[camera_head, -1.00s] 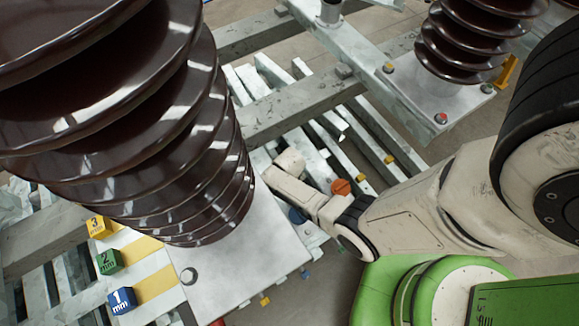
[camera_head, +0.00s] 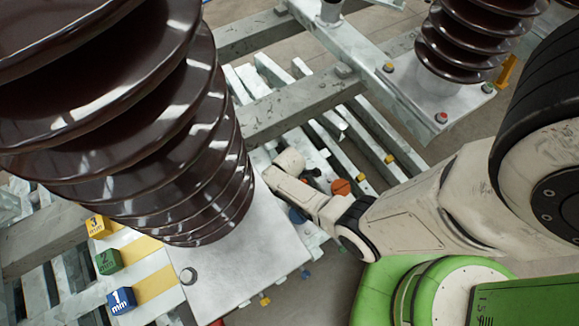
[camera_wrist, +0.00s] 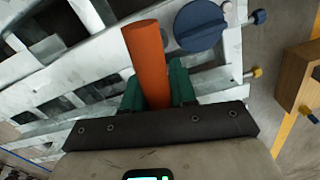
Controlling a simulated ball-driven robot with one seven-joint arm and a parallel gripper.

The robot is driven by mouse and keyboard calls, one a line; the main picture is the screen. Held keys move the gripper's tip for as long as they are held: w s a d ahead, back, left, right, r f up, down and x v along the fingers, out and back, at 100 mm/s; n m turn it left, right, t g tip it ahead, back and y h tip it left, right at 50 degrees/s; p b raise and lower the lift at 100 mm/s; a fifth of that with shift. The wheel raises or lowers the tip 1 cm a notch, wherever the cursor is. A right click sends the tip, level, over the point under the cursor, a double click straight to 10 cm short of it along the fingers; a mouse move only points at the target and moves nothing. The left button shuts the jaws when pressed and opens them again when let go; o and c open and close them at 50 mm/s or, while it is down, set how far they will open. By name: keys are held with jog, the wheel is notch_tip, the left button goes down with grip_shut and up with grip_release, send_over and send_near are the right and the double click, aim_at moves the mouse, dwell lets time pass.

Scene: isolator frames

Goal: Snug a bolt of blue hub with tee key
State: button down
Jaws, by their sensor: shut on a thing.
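In the wrist view my gripper (camera_wrist: 157,90) has its two green fingers closed on an orange-red cylindrical bar (camera_wrist: 147,60), which looks like the tee key's handle. The rest of the key is hidden. A round blue disc with a dark line across it (camera_wrist: 201,25), likely the blue hub, lies just right of the bar's far end. It seems apart from the bar, but the depth between them is unclear. No bolt engagement is visible.
A large brown ribbed insulator (camera_head: 215,200) stands on a pale metal plate (camera_head: 240,265) at left. Blue (camera_head: 121,300), green (camera_head: 108,261) and yellow (camera_head: 98,227) marked blocks are at lower left. Steel beams cross behind.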

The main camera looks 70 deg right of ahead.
notch_tip(320, 180, up, 4)
jog(key=shift+f+n+p, duration=0.1)
jog(key=shift+n+p, duration=0.6)
jog(key=shift+n, duration=0.5)
jog(key=shift+f+b, duration=2.75)
jog(key=shift+f, duration=0.25)
